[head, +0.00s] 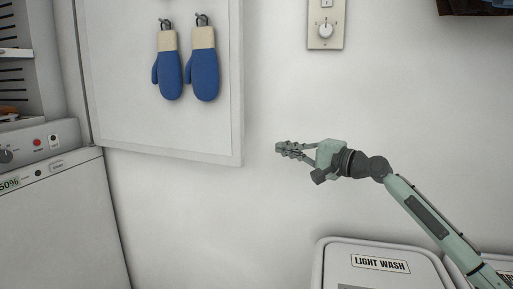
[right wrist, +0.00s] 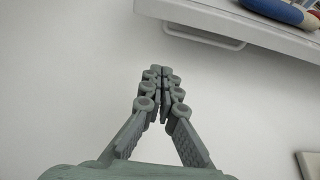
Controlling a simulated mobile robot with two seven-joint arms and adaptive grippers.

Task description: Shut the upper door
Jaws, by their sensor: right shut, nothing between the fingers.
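The upper door (head: 150,120) is a white panel standing open at the upper left of the head view, beside the machine. Two blue mittens with cream cuffs, a left one (head: 170,75) and a right one (head: 204,72), hang on its face from hooks. My right gripper (head: 281,149) is shut and empty, just right of the door's lower right corner and apart from it in the head view. In the right wrist view the closed fingers (right wrist: 160,75) point toward the door's edge (right wrist: 235,20). A pale handle-like bar (right wrist: 205,37) shows beside that edge. My left gripper is out of view.
A white machine with a control panel (head: 40,142) stands at the left, below slatted shelving (head: 15,75). A bin labelled LIGHT WASH (head: 380,264) is at the bottom right. The wall between is clear.

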